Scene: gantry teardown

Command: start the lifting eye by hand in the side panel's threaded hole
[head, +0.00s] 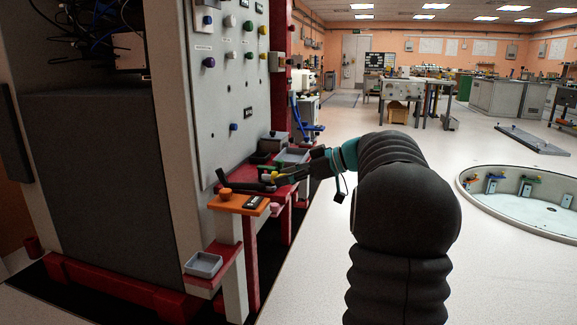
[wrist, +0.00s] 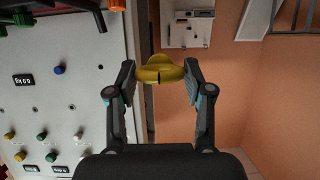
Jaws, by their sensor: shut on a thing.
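The yellow lifting eye (wrist: 159,73) is between the two fingertips of my gripper (wrist: 160,84) in the wrist view, with its ring shape facing the camera. The side panel (wrist: 70,110) fills the left of the wrist view. The eye is apart from it there, with a gap between. A small dark spot (wrist: 100,78) on the panel could be the threaded hole; I cannot tell. The eye's shank is not clear.
An orange shelf (head: 228,203) with an orange knob sits just below my gripper. A grey tray (head: 204,265) stands lower on a red ledge. Coloured knobs and buttons stick out of the panel. The floor to the right is open, with a round recess (head: 530,200).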

